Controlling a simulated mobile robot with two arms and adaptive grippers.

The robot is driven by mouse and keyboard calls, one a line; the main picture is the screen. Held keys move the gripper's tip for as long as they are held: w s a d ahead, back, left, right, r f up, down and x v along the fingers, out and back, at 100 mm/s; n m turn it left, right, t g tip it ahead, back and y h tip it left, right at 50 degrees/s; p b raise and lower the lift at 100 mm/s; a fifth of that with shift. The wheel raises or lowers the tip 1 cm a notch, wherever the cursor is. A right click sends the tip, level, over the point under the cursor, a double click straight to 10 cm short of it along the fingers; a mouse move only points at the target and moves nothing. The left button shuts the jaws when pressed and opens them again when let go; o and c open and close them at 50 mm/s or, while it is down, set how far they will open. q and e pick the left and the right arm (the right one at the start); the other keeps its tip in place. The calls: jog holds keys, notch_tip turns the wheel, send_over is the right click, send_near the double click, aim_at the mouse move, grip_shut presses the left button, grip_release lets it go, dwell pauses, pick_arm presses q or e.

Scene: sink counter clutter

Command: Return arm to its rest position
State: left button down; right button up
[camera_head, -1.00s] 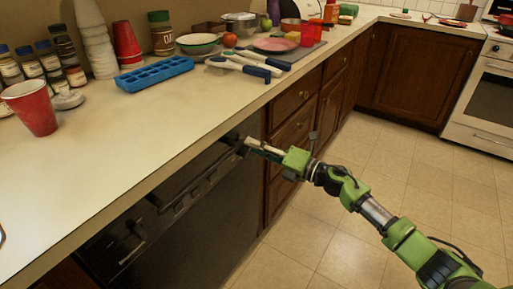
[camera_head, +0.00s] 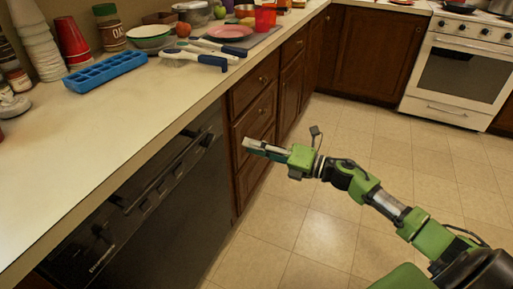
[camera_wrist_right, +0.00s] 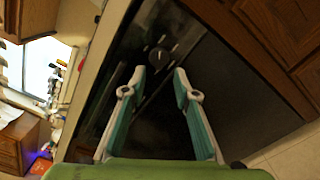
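My right arm comes in from the lower right in the head view, green and black, reaching out over the floor. Its gripper (camera_head: 250,147) is in front of the drawers beside the dishwasher (camera_head: 165,205), below counter height. In the right wrist view the two fingers of my right gripper (camera_wrist_right: 160,72) stand apart with nothing between them. The dark dishwasher front (camera_wrist_right: 150,120) lies beyond them, with its round knob visible. My left gripper is not in view.
The counter (camera_head: 120,130) holds a blue ice tray (camera_head: 105,72), brushes (camera_head: 195,57), a pink plate (camera_head: 231,32) and red cups (camera_head: 72,40). Wooden drawers (camera_head: 255,85) stand close to the gripper. A white oven (camera_head: 465,70) is at the back right. The tiled floor (camera_head: 320,235) is open.

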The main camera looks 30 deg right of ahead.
jog(key=shift+s+d, duration=0.15)
jog(key=shift+s, duration=0.05)
dwell(0.4)
